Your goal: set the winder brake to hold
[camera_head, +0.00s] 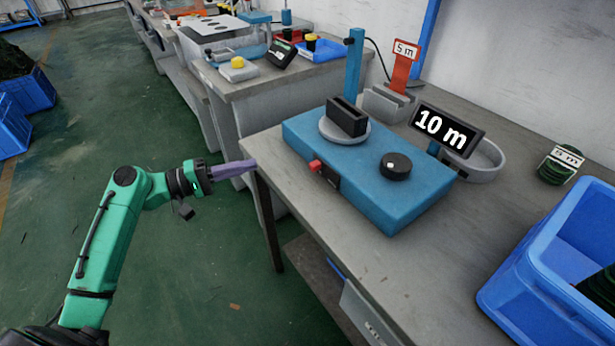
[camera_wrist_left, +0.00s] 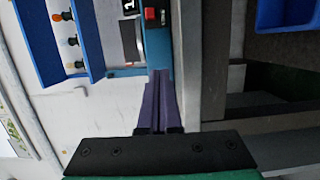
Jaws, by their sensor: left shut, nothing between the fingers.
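The winder is a blue box (camera_head: 375,185) on the near bench. A red lever (camera_head: 315,165) sits on a black plate on its front face, near the left end; I take it as the brake, and I cannot read its setting. A red piece with a black plate below also shows in the left wrist view (camera_wrist_left: 152,14), ahead of the fingertips. My left gripper (camera_head: 251,165) is shut and empty, its purple fingers level at the bench's left corner, left of the lever and apart from it. The shut fingers also show in the left wrist view (camera_wrist_left: 159,73). My right gripper is not in view.
On the winder are a black knob (camera_head: 396,166) and a black slotted block (camera_head: 346,117) on a round plate. A "10 m" display (camera_head: 447,128) stands behind. A blue crate (camera_head: 540,285) is on the right. The bench front strip (camera_head: 300,200) is clear.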

